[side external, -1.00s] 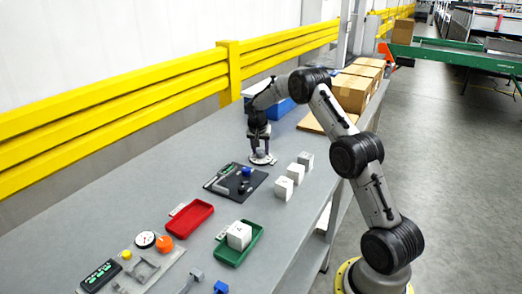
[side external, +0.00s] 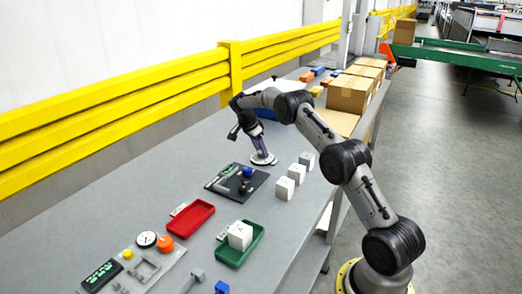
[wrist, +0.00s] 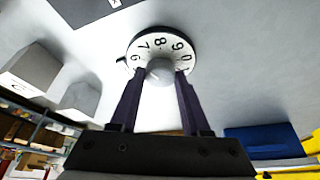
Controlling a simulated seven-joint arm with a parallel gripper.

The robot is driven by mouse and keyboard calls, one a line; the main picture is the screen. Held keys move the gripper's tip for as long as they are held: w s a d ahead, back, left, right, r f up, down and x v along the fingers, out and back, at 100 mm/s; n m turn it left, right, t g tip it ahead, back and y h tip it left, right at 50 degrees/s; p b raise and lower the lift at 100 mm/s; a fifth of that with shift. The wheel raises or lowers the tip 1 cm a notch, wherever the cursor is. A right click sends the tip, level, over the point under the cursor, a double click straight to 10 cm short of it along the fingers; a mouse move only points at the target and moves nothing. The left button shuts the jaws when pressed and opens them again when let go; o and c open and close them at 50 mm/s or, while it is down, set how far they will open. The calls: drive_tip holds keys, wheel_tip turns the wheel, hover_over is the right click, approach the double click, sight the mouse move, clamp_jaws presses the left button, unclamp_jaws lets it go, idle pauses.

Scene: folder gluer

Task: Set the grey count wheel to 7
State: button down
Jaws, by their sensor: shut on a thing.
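The count wheel is a white round dial with black numbers (wrist: 150,38) around a grey centre knob (wrist: 160,76). In the side view the wheel (side external: 270,161) sits on the table beyond the dark mat. My gripper (wrist: 160,72) is shut on the grey knob, one finger on each side; in the side view it (side external: 262,154) reaches down to the wheel, tilted. In the wrist view the numbers 6, 7, 8, 9, 0 and 1 show; the near part is hidden by the fingers. A small dark mark (wrist: 121,59) shows at the dial's left edge, near the 6.
A dark mat (side external: 258,184) with small parts lies close to the wheel. White blocks (side external: 284,188) stand at its right. A red tray (side external: 191,217) and green tray (side external: 258,237) lie nearer. Cardboard boxes (side external: 350,94) stand behind. Bare table lies left of the wheel.

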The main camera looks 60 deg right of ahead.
drive_tip(key=shift+m, duration=0.3)
drive_tip(key=shift+c, duration=1.8)
unclamp_jaws()
drive_tip(key=v, duration=1.4)
drive_tip(key=shift+w, duration=0.2)
drive_tip(key=shift+f, duration=0.1)
